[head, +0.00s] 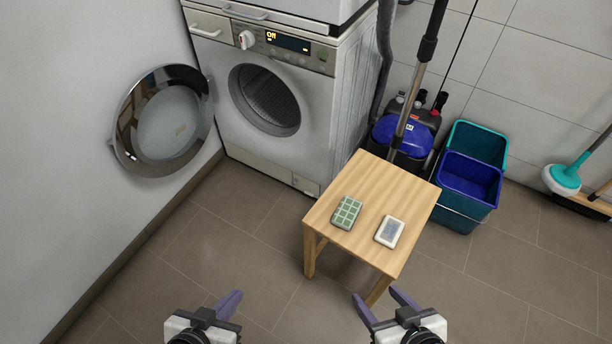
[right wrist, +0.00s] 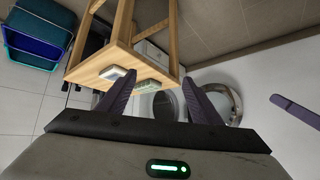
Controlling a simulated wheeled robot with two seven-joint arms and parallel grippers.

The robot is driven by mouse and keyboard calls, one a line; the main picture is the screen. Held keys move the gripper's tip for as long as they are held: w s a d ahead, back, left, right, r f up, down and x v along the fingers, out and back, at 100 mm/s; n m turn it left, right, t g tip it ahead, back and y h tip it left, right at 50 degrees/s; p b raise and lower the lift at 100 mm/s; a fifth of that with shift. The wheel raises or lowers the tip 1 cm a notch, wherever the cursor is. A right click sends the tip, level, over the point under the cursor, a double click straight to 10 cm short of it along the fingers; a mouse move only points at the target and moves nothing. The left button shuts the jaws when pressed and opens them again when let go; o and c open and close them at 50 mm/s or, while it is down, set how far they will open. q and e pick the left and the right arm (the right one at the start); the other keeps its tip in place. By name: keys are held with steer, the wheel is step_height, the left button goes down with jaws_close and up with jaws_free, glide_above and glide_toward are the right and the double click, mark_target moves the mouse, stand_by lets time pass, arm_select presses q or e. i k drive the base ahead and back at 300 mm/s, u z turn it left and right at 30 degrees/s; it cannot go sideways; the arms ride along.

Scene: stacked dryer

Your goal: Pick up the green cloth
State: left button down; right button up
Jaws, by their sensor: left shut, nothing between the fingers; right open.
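The green cloth (head: 347,212), a small folded checked piece, lies on the left part of the wooden stool (head: 360,174) in the head view. It also shows in the right wrist view (right wrist: 153,86), on the stool top (right wrist: 97,70). My right gripper (head: 377,295) is open and empty, in front of the stool and apart from the cloth. My left gripper (head: 232,297) is shut and empty, to the lower left of the stool.
A white folded cloth (head: 389,231) lies just right of the green one. A dryer (head: 315,110) with its round door (head: 163,120) open stands behind left. A vacuum cleaner (head: 401,135) and buckets (head: 469,182) stand behind the stool. The floor before the stool is clear.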

mark_target(344, 217)
steer(key=u, duration=2.95)
steer(key=k, duration=1.4)
steer(key=z, duration=1.6)
steer(key=i, duration=0.5)
